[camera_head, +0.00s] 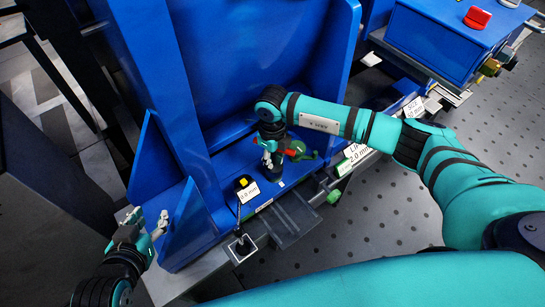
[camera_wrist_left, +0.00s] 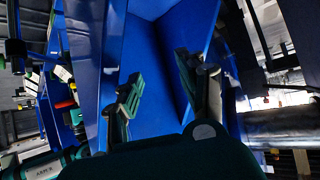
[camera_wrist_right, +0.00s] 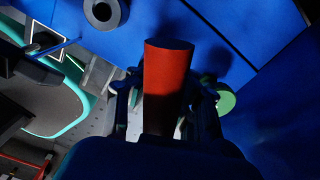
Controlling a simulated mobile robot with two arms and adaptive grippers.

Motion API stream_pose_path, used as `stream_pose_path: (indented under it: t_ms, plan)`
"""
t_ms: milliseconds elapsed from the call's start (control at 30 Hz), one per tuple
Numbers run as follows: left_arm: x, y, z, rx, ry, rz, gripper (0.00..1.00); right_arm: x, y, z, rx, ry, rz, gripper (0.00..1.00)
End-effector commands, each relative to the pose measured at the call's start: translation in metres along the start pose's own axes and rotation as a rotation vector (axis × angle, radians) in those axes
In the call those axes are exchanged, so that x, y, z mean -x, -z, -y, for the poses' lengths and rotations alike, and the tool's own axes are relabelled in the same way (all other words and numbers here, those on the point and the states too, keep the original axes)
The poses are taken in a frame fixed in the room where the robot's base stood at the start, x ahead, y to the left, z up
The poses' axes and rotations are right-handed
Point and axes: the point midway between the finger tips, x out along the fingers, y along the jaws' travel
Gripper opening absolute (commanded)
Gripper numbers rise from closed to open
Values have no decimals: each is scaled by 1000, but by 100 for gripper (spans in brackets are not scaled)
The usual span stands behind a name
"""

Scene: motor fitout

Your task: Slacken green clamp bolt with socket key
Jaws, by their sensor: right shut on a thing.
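My right gripper (camera_head: 272,158) is over the blue base of the fixture and is shut on a red cylindrical handle, which I take to be the socket key (camera_wrist_right: 167,85). In the right wrist view the handle stands between the fingers. A green round part, probably the green clamp bolt (camera_head: 298,150), is just beside the gripper; a green disc also shows right of the fingers in the right wrist view (camera_wrist_right: 226,99). The key's lower end is hidden, so I cannot tell whether it sits on the bolt. My left gripper (camera_head: 146,222) is open and empty beside the blue fixture's left gusset.
A tall blue frame (camera_head: 250,60) rises behind the right gripper. A yellow-topped part (camera_head: 243,183) stands by a white label on the base. A blue box (camera_head: 450,40) with a red button is at upper right.

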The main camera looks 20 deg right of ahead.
Motion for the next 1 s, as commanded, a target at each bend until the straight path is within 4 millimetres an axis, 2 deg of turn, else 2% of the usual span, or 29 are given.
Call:
stream_pose_path:
  t_ms: [1000]
  plan:
    - [-2, 16, -4, 0, -8, -95, 40, -5, -1, 0, 0, 0, 2, 0]
